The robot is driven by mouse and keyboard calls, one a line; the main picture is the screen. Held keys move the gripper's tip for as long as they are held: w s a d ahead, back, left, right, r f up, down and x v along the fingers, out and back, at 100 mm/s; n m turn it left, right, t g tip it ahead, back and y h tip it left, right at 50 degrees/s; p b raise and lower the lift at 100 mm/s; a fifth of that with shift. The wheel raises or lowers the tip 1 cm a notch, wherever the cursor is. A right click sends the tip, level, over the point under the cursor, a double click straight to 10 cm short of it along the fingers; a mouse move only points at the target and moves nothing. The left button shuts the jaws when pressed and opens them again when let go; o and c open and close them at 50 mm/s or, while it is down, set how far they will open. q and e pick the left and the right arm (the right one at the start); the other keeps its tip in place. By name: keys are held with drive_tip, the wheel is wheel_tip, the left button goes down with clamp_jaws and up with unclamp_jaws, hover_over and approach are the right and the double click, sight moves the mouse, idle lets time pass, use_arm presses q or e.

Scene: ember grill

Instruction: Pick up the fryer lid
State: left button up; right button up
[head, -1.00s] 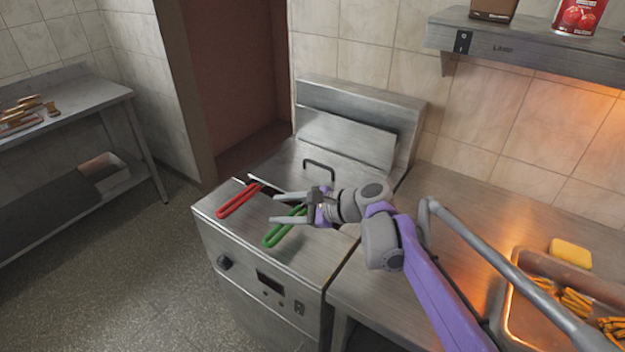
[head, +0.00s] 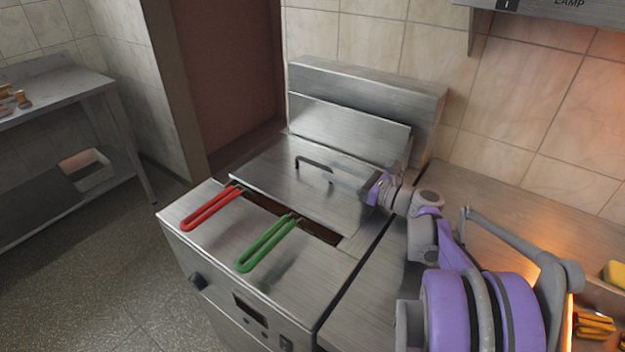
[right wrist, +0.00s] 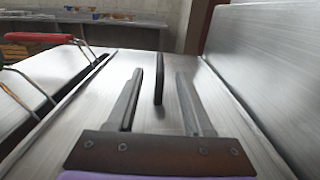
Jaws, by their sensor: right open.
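The fryer lid (head: 300,192) is a flat metal plate lying on the fryer top, with a dark bar handle (head: 314,162) standing up from it. My right gripper (head: 337,181) is open and empty, low over the lid, its fingers pointing left at the handle's right end. In the right wrist view the lid (right wrist: 95,125) spreads below the fingers. The handle (right wrist: 159,80) shows edge-on, lined up with the gap between the open fingers (right wrist: 160,80); whether the tips reach past it I cannot tell. My left gripper is out of view.
Red (head: 211,208) and green (head: 266,244) basket handles lie over the fryer's front, beside the dark opening. A raised metal back panel (head: 350,122) stands behind the lid. A steel counter (head: 490,205) is at the right, and a side table (head: 60,95) is at the left.

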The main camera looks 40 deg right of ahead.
sight(303, 159)
drive_tip(key=x, duration=0.7)
drive_tip(key=shift+w+a+f+b, duration=0.1)
drive_tip(key=shift+w+f+b, duration=0.2)
drive_tip(key=shift+w+b, duration=0.05)
clamp_jaws()
drive_tip(key=shift+s+r, duration=0.1)
idle(1.0)
